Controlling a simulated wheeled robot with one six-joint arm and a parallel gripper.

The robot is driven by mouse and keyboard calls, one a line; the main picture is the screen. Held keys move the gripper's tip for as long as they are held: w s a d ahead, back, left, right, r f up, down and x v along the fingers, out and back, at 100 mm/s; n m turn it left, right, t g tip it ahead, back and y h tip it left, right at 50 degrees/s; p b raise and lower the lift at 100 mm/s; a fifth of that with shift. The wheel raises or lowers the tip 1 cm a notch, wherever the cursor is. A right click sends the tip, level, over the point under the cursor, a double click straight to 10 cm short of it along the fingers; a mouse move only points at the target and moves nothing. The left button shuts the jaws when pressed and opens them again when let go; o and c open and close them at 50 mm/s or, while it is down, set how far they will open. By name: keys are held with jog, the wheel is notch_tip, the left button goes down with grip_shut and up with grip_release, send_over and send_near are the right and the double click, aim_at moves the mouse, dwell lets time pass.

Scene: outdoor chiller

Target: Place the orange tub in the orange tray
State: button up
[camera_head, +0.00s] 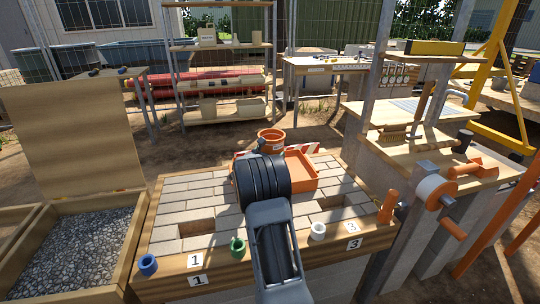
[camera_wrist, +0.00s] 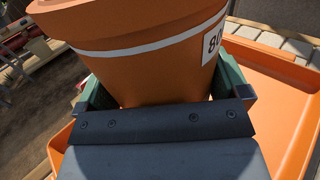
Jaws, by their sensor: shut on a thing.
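The orange tub (camera_wrist: 145,55) fills the upper middle of the wrist view, with a white band and a label that is partly cut off. My gripper (camera_wrist: 160,95) is shut on it, with a green finger on each side. In the head view the tub (camera_head: 271,137) shows beyond my black wrist, which hides my fingers there. The orange tray (camera_head: 302,168) lies on the brick-topped bench, partly hidden by my arm. In the wrist view the tray (camera_wrist: 275,85) spreads below and to the right of the tub. I cannot tell how high the tub is above the tray.
The brick top (camera_head: 180,192) has sunken gaps. A gravel box (camera_head: 75,250) is at left; a crank machine (camera_head: 437,190) stands at right.

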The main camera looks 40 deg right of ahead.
jog(key=shift+f, duration=0.1)
jog(key=o, duration=1.3)
jog(key=shift+o, duration=0.2)
